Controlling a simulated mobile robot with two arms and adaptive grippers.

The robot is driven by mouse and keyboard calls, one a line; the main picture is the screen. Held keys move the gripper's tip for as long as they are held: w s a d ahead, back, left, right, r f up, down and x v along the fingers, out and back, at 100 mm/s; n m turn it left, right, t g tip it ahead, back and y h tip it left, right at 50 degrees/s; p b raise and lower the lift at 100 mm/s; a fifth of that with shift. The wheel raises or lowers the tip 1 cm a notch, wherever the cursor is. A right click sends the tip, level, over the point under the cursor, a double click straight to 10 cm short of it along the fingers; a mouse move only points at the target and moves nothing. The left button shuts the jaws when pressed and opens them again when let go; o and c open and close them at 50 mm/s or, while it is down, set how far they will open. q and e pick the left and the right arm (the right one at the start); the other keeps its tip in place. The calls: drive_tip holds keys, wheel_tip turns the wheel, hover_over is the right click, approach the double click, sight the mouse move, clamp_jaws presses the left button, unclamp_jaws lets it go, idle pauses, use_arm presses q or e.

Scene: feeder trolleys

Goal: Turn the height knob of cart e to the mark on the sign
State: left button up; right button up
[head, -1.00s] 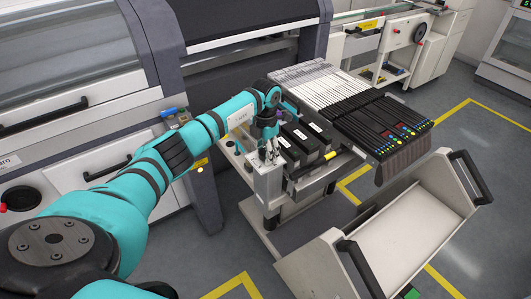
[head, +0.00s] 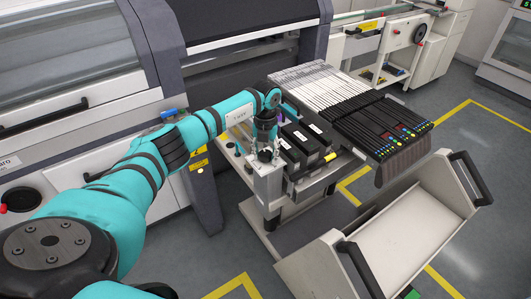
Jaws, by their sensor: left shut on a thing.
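My left gripper (head: 266,154) points down onto the top of a white box-shaped post (head: 267,186) at the near corner of the feeder cart (head: 281,211). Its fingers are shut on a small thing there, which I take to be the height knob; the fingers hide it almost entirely. The cart carries long rows of white and black feeders. I cannot read a letter on the cart or a mark on a sign. My right gripper is not in view.
Black boxes with white labels (head: 306,137) stand on the cart close beside the gripper. An empty pale trolley with black handles (head: 400,240) stands in front at the right. The large machine (head: 60,85) fills the left.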

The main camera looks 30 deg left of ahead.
sight(265, 152)
use_arm(q)
drive_tip(key=shift+w+a+r, duration=0.1)
drive_tip(key=shift+w+r, duration=0.1)
drive_tip(key=shift+r, duration=0.15)
drive_tip(key=o, duration=1.2)
drive_tip(key=shift+s+f, duration=0.15)
wheel_tip(265, 152, up, 12)
drive_tip(key=shift+r, duration=0.1)
